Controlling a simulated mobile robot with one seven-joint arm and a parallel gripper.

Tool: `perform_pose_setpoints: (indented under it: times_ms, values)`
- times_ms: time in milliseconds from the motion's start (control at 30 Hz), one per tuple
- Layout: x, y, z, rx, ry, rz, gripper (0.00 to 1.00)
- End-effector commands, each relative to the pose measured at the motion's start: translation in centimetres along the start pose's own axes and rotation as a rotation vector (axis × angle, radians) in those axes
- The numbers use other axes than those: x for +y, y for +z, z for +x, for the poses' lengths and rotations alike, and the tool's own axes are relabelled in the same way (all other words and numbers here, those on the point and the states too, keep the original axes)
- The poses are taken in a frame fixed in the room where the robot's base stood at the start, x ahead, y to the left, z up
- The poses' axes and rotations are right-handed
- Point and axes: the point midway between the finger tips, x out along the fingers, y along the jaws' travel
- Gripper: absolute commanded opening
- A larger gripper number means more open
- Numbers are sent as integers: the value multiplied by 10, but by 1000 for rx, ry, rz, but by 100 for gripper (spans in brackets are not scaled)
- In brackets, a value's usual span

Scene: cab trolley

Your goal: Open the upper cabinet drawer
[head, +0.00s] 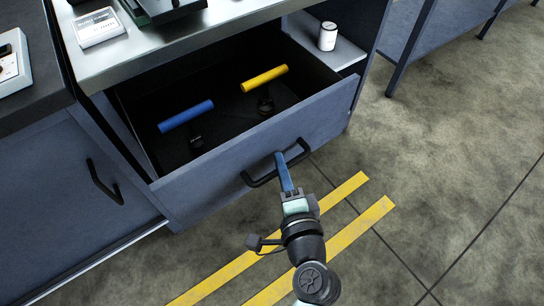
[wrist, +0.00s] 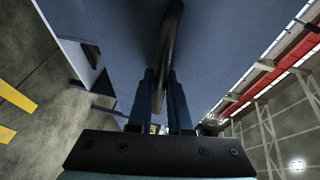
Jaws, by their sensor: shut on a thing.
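The upper cabinet drawer (head: 215,185) is blue-grey and stands pulled out, with its inside visible from above. Its black bar handle (head: 262,181) is on the front panel. My gripper (head: 280,160) is at the handle, its blue fingers shut on the bar. In the wrist view my gripper (wrist: 160,85) has its two fingers on either side of the dark handle (wrist: 171,45), close to the drawer front (wrist: 115,25). Inside the drawer lie a blue-handled tool (head: 186,116) and a yellow-handled tool (head: 264,78).
A metal worktop (head: 180,42) is above the drawer. A white can (head: 327,36) stands on a shelf to the right. A cabinet door with a black handle (head: 104,182) is at the left. Yellow stripes (head: 340,240) mark the floor; the floor at the right is clear.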

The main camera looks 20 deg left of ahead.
Motion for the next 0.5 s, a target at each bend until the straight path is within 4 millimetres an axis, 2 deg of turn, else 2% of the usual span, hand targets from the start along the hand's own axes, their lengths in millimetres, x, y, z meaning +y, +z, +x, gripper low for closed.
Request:
perform_pose_setpoints:
  times_ms: [200, 500]
  values:
    - [2, -4, -10, 0, 0, -1, 0]
    - [2, -5, -11, 0, 0, 0, 0]
